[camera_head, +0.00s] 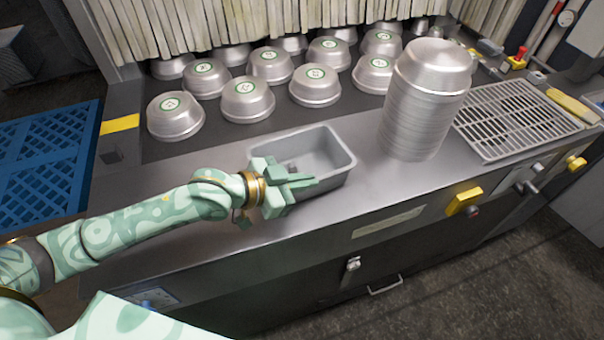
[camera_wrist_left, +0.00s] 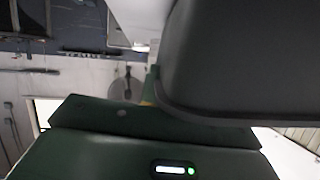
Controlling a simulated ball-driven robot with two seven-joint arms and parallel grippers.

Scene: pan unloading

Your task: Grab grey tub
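The grey tub (camera_head: 342,178) is an open rectangular bin standing upright near the counter's front edge, in the middle of the head view. My left gripper (camera_head: 308,181) is at the tub's left end, its fingers overlapping the near-left rim in the picture. In the left wrist view the tub (camera_wrist_left: 240,60) is a large dark shape at upper right, close beside a green part of my gripper. The contact and the gap between the fingers are hidden, so I cannot tell whether they grip the wall. My right gripper is in neither view.
Several round metal pans (camera_head: 247,100) with green labels stand behind the tub. A tall pan stack (camera_head: 425,110) stands right of it, near a metal grate (camera_head: 520,118). A yellow control box (camera_head: 464,199) sits on the counter front. A blue pallet (camera_head: 40,150) lies at left.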

